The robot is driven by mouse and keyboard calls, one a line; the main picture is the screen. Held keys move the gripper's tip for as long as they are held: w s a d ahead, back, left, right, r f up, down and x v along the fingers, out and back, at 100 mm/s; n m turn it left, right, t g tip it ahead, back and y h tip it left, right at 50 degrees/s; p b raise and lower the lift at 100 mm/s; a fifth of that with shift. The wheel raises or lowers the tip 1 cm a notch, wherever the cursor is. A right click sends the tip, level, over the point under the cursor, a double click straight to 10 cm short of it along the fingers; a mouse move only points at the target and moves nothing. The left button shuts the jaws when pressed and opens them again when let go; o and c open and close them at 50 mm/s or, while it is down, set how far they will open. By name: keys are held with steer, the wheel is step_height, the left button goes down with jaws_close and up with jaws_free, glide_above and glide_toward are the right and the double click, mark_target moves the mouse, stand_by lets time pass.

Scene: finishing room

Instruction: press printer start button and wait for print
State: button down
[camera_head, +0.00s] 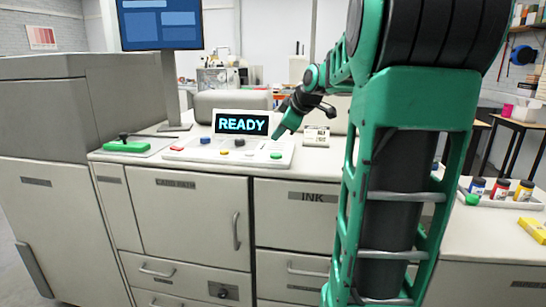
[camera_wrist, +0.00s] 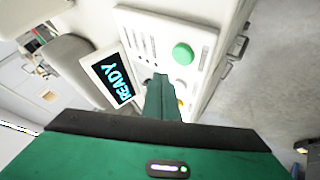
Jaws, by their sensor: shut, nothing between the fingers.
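The printer's control panel (camera_head: 200,150) is a pale slab on the white counter with several coloured buttons. A green button (camera_head: 276,155) is at its right end and shows large in the wrist view (camera_wrist: 183,54). A display (camera_head: 241,123) behind the panel reads READY, also in the wrist view (camera_wrist: 113,80). My gripper (camera_head: 277,136) is shut and empty, its tip pointing down just above the green button in the head view. In the wrist view the fingertips (camera_wrist: 160,77) appear beside the green button; I cannot tell the exact height. The fingers partly hide a yellow button (camera_wrist: 181,103).
A monitor (camera_head: 160,24) on a stand rises at the back left. A green lever block (camera_head: 126,146) sits left of the panel. Ink jars (camera_head: 499,189) stand in a tray at the right, near a yellow box (camera_head: 533,230). Cabinet drawers (camera_head: 295,213) front the counter.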

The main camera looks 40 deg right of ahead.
mark_target(278, 155)
steer(key=shift+f, duration=1.45)
steer(key=shift+f, duration=0.15)
stand_by(0.9)
steer(key=shift+f, duration=0.25)
steer(key=shift+f, duration=0.35)
stand_by(0.7)
steer(key=shift+r, duration=0.8)
steer(key=shift+r, duration=0.1)
steer(key=shift+r, duration=2.4)
stand_by(0.9)
